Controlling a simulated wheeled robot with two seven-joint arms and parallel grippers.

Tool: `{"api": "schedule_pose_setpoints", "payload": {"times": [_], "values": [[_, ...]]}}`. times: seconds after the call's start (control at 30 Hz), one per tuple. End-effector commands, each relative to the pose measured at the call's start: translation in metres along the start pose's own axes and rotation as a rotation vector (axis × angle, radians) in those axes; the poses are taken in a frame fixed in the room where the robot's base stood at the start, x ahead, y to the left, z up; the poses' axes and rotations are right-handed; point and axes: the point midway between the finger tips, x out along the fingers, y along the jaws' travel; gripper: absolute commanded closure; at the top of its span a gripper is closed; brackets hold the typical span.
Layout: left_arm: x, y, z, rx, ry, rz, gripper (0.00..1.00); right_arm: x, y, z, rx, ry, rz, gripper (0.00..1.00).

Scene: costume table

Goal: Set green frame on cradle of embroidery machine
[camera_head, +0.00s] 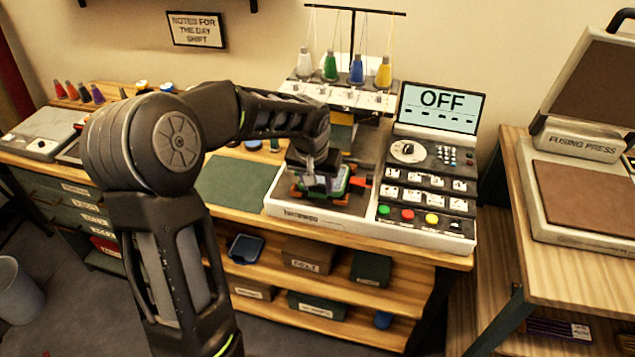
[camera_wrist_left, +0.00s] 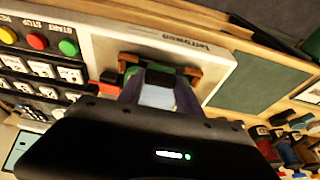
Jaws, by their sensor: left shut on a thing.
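The embroidery machine (camera_head: 388,232) stands on the wooden table, with thread cones on top and a screen reading OFF. My left gripper (camera_head: 322,186) is low over the machine's bed and shut on the green frame (camera_head: 338,186). The frame shows as a green edge beside orange-brown parts at the bed, where the cradle is; my gripper hides much of both. In the left wrist view the fingers (camera_wrist_left: 160,92) close on the frame (camera_wrist_left: 158,68) between brown end pieces. Whether the frame rests in the cradle or hovers just above it, I cannot tell. My right gripper is out of view.
A green mat (camera_head: 238,184) lies left of the machine. The control panel with coloured buttons (camera_head: 408,214) is close on its right. A fusing press (camera_head: 580,150) stands on a separate table at the right. Shelves with boxes (camera_head: 308,254) are below.

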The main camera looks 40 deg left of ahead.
Motion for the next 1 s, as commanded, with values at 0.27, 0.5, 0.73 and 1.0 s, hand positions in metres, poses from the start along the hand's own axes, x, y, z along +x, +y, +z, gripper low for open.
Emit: {"api": "schedule_pose_setpoints", "payload": {"times": [0.27, 0.5, 0.73, 1.0], "values": [[0.0036, 0.0, 0.001, 0.0, 0.0, 0.0, 0.94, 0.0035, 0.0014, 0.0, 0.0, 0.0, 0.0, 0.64], [0.0063, 0.0001, 0.0019, 0.0, 0.0, 0.0, 0.94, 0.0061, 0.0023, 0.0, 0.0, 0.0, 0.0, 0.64], [0.0076, 0.0001, 0.0023, 0.0, 0.0, 0.0, 0.55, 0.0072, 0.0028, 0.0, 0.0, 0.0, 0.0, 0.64], [0.0076, 0.0, 0.0023, 0.0, 0.0, 0.0, 0.33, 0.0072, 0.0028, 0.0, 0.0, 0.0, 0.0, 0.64]]}}
